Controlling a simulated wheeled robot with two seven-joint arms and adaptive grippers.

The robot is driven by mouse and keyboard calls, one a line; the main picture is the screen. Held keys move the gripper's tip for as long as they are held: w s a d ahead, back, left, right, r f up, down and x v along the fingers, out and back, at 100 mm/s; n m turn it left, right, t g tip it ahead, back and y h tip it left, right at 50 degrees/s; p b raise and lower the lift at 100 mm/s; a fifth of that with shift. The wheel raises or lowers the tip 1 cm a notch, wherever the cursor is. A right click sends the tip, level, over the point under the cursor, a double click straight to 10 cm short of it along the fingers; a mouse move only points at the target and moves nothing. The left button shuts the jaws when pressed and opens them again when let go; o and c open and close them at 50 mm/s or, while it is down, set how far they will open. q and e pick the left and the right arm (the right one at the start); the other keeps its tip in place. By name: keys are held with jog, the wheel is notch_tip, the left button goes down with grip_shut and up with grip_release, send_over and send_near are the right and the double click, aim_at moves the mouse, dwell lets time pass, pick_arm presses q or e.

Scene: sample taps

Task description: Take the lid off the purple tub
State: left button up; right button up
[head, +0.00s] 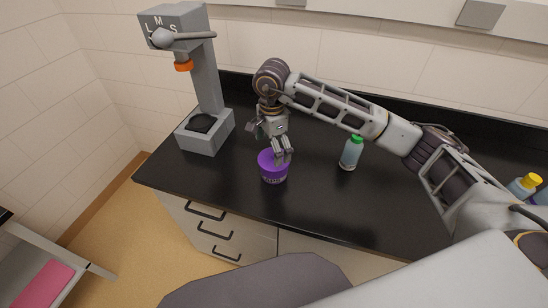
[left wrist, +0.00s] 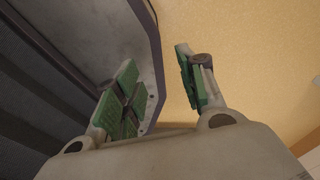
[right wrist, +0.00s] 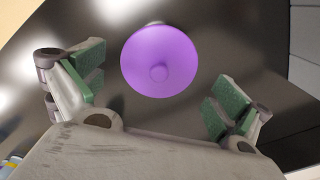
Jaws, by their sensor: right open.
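The purple tub (head: 273,174) stands upright on the black counter, near its front edge. Its round purple lid (right wrist: 160,60) with a small centre knob shows from above in the right wrist view, seated on the tub. My right gripper (head: 283,156) is just above the tub in the head view and hides part of the lid. In the right wrist view its green-padded fingers are spread wide, with the lid ahead between them and nothing held. My left gripper (left wrist: 160,95) is open and empty in the left wrist view, over the tan floor, and does not show in the head view.
A bottle with a green cap (head: 351,153) stands right of the tub, below my right arm. A grey dispenser stand (head: 205,90) with an orange nozzle is at the back left. A yellow-capped bottle (head: 524,186) is at far right. The counter (head: 225,174) around the tub is clear.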

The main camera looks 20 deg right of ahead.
aim_at(273, 154)
notch_tip(273, 154, down, 2)
jog(key=shift+f, duration=0.5)
pick_arm(q)
jog(key=shift+s+d+r, duration=0.1)
jog(key=shift+d+r, duration=0.1)
jog(key=shift+d, duration=0.25)
jog(key=shift+s+d+r, duration=0.1)
jog(key=shift+d+r, duration=0.05)
jog(key=shift+d, duration=0.3)
jog(key=shift+a, duration=0.3)
pick_arm(e)
jog(key=c, duration=0.5)
jog(key=shift+s, duration=0.1)
jog(key=c, duration=1.4)
pick_arm(q)
jog(key=shift+a, duration=0.15)
pick_arm(e)
jog(key=shift+c, duration=1.4)
jog(key=shift+f, duration=0.1)
